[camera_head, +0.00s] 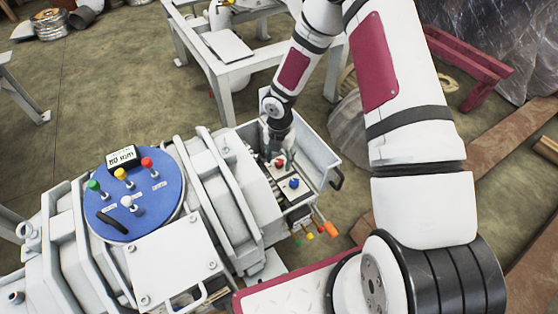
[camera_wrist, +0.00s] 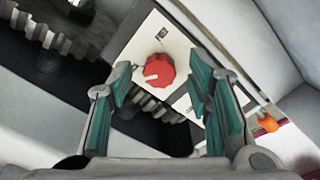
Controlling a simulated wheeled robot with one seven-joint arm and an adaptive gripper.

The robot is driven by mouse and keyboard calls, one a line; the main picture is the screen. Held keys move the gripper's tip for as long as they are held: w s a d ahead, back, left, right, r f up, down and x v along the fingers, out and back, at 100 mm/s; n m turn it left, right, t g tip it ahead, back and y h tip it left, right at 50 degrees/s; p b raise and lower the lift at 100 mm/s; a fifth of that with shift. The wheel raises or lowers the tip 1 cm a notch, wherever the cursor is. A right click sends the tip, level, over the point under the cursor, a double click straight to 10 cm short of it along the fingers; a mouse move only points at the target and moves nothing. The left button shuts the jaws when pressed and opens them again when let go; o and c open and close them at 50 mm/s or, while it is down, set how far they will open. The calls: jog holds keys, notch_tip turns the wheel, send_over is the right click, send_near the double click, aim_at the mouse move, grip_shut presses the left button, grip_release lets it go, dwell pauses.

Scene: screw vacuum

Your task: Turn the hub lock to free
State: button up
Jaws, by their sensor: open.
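A red knob (camera_wrist: 159,69) with a pale notch sits on a white panel (camera_wrist: 150,40) inside the white machine housing. The same red knob (camera_head: 280,164) shows in the head view, beside a blue knob (camera_head: 294,183) on the panel. I cannot read the panel lettering, so I cannot tell which knob is the hub lock. My gripper (camera_wrist: 160,88) is open, its teal finger pads to either side of the red knob in the wrist view and apart from it. In the head view my gripper (camera_head: 276,140) reaches into the housing from above, and its fingertips are hard to make out.
A blue round panel (camera_head: 135,192) with several coloured knobs and a small display is at left on the white machine. A toothed rack (camera_wrist: 50,36) lies beside the knob panel. An open drawer-like wall (camera_head: 320,150) and an orange-tipped lever (camera_head: 331,229) are close by.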

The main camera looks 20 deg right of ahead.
grip_shut()
jog(key=shift+m, duration=0.4)
jog(key=m+p, duration=0.1)
jog(key=m, duration=0.3)
jog(key=shift+a+m, duration=0.1)
jog(key=shift+m, duration=0.2)
jog(key=m, duration=1.1)
jog(key=shift+p, duration=0.3)
jog(key=m, duration=0.5)
jog(key=shift+m, duration=0.4)
